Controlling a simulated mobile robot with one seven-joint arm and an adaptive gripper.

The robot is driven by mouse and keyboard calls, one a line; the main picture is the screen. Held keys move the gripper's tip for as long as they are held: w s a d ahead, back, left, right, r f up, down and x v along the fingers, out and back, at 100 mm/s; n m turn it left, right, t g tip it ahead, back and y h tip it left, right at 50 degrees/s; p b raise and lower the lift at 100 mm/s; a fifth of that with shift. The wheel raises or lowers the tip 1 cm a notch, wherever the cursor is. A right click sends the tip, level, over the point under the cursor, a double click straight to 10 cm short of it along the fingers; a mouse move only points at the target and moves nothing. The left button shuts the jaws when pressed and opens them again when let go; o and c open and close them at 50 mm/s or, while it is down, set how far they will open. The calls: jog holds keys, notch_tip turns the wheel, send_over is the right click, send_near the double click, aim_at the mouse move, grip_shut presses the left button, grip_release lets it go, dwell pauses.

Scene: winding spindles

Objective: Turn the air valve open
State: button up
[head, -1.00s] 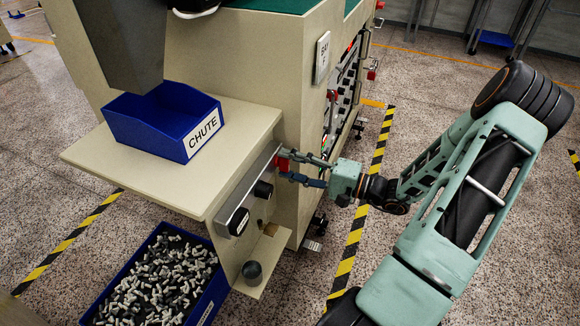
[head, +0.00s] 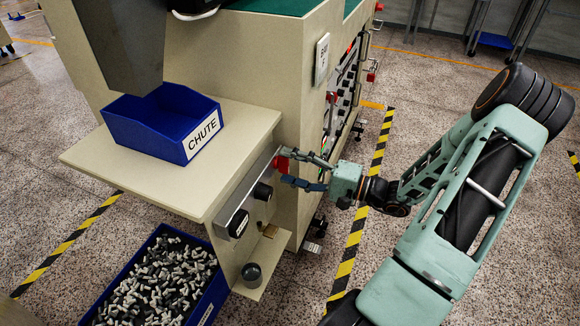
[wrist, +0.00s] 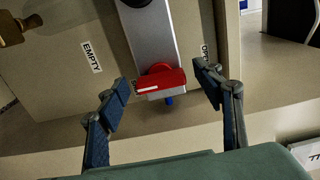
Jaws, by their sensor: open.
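The red air valve handle (wrist: 160,82) sits at the end of a grey metal strip on the machine's side, between my gripper's open fingers in the wrist view. It also shows in the head view as a small red part (head: 281,164). A blue stub shows just below the handle in the wrist view. My gripper (wrist: 165,88) is open, with one finger on each side of the handle and visible gaps to both. In the head view my gripper (head: 304,169) is level with the strip's far end, fingers spread. A partly hidden label beginning "OP" (wrist: 205,52) is beside the right finger.
Black knobs (head: 263,191) sit along the grey strip (head: 233,209). A blue CHUTE bin (head: 150,121) stands on the beige shelf above. A blue crate of small parts (head: 210,303) is below left. An EMPTY label (wrist: 92,57) is left of the valve.

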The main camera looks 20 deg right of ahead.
jog(key=v, duration=1.2)
jog(key=shift+a, duration=0.1)
